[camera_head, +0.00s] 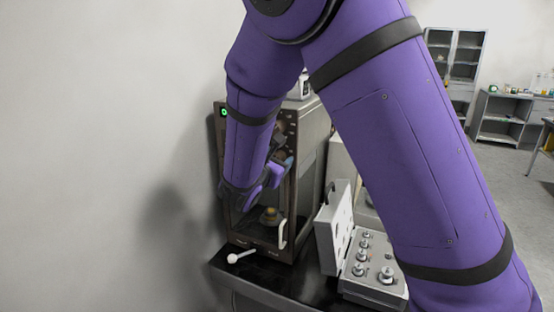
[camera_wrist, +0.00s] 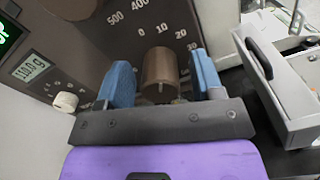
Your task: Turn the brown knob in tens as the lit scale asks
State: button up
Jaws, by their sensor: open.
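The brown knob (camera_wrist: 160,72) shows in the wrist view on the dark front panel of the scale. A printed dial with 0, 10, 20 and 30 curves around it. My gripper (camera_wrist: 163,82) is open, with one blue finger on each side of the knob; I cannot tell whether they touch it. The knob is hidden there by my arm.
A white knob (camera_wrist: 66,102) sits left of the brown one, and a larger brown knob (camera_wrist: 72,6) is above. An open weight case (camera_head: 375,288) with several metal weights stands right of the scale.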

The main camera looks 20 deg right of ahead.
jog(key=shift+w+d, duration=0.1)
jog(key=c, duration=0.9)
jog(key=shift+m, duration=2.8)
jog(key=o, duration=0.9)
